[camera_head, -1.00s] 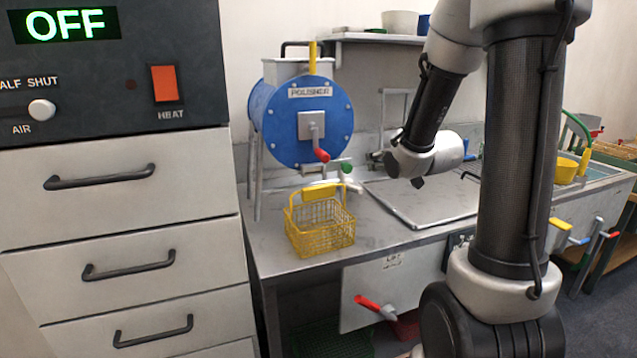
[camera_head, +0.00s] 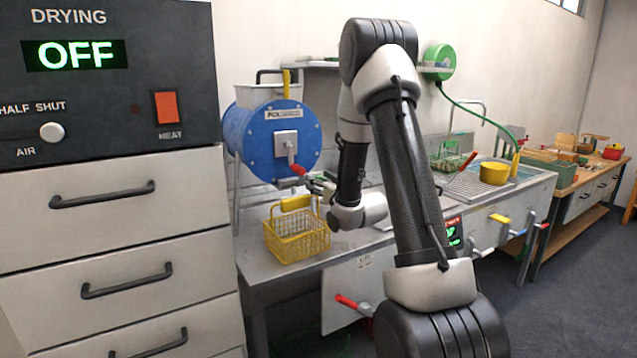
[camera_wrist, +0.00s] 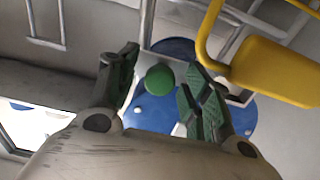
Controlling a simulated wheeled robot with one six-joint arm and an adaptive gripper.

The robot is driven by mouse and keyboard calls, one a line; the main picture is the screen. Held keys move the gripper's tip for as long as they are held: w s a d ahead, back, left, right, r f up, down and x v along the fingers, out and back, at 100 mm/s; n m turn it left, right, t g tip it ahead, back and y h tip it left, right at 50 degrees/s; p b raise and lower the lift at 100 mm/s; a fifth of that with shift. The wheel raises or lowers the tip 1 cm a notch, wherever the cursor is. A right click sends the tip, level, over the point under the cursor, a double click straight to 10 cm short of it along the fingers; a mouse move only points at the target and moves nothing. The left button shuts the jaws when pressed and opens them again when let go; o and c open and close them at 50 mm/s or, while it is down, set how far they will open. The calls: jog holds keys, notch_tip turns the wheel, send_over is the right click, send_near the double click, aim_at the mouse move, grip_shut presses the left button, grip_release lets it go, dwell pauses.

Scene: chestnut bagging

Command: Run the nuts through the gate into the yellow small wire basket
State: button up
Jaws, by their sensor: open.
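The blue drum marked as a polisher (camera_head: 275,145) stands on the steel bench. Its front has a grey gate plate (camera_head: 286,140) and a red-tipped handle (camera_head: 298,170). The yellow small wire basket (camera_head: 297,240) stands upright below the drum's front; no nuts show in it. My gripper (camera_head: 322,185) is at the drum's lower right, above the basket's right side. In the wrist view, my gripper (camera_wrist: 163,85) is open, with a round green knob (camera_wrist: 160,79) between its fingers; contact cannot be told. The basket's yellow handle (camera_wrist: 275,68) is close on the right. Nuts are not visible.
A grey drying cabinet (camera_head: 110,250) stands at the left. A yellow pot (camera_head: 494,172) and a green basket (camera_head: 447,160) are by the sink at the right. A wooden bench (camera_head: 590,175) is farther right. A red-handled lever (camera_head: 350,303) sticks out from the bench front.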

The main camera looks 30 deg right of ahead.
jog(key=shift+w, duration=0.4)
grip_shut()
jog(key=shift+w+d, duration=0.1)
jog(key=shift+d, duration=2.8)
grip_release()
jog(key=shift+d, duration=0.1)
jog(key=s, duration=0.7)
jog(key=shift+s, duration=0.25)
